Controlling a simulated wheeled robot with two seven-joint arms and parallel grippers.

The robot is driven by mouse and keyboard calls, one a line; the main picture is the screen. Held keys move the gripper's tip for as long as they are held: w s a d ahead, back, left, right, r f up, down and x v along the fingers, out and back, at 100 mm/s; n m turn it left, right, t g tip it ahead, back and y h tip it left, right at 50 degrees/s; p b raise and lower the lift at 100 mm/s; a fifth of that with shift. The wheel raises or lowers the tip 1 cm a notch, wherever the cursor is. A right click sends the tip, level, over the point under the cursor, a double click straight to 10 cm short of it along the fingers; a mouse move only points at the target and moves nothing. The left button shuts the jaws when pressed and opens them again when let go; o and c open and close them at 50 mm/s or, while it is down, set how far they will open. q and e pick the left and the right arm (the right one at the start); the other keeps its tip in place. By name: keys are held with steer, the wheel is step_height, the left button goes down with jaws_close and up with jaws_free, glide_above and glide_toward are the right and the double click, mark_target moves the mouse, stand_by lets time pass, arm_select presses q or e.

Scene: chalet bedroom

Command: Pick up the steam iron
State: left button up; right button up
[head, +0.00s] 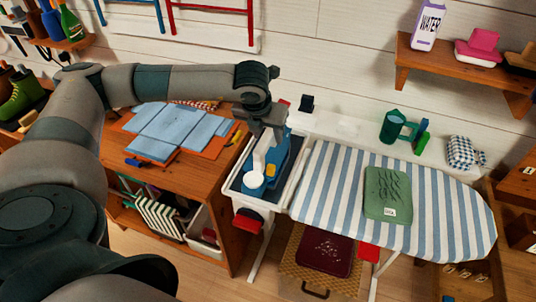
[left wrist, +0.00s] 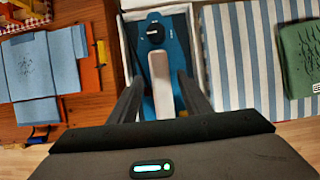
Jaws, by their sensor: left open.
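The steam iron (head: 281,155) is blue with a pale handle and lies in a white-rimmed tray (head: 296,182) at the left end of the ironing board. My left gripper (head: 268,135) is above it, pointing down, open. In the left wrist view, the iron (left wrist: 151,55) shows a dark dial at its far end. The two fingers of the left gripper (left wrist: 160,82) stand on either side of its pale handle, with no clear contact. The near part of the iron is hidden by the gripper. My right gripper is not in view.
The striped ironing board (head: 335,188) carries a folded green cloth (head: 388,195). A wooden cabinet (head: 190,185) with blue folded cloths (head: 175,128) stands left of the tray. A green cup (head: 391,127) stands on the ledge behind. A wooden wall shelf (head: 455,70) is at upper right.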

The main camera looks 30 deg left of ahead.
mark_target(270, 150)
arm_select(q)
steer(key=shift+w+f+p, duration=0.15)
steer(key=shift+f+p, duration=0.4)
steer(key=shift+p, duration=0.2)
steer(key=p+x, duration=0.1)
steer(key=x, duration=0.2)
steer(key=shift+d+p, duration=0.1)
steer(key=shift+p, duration=0.2)
steer(key=shift+w+f, duration=0.1)
steer(key=shift+f, duration=0.45)
jaws_close()
steer(key=shift+r, duration=0.1)
stand_by(0.5)
steer(key=shift+w, duration=0.1)
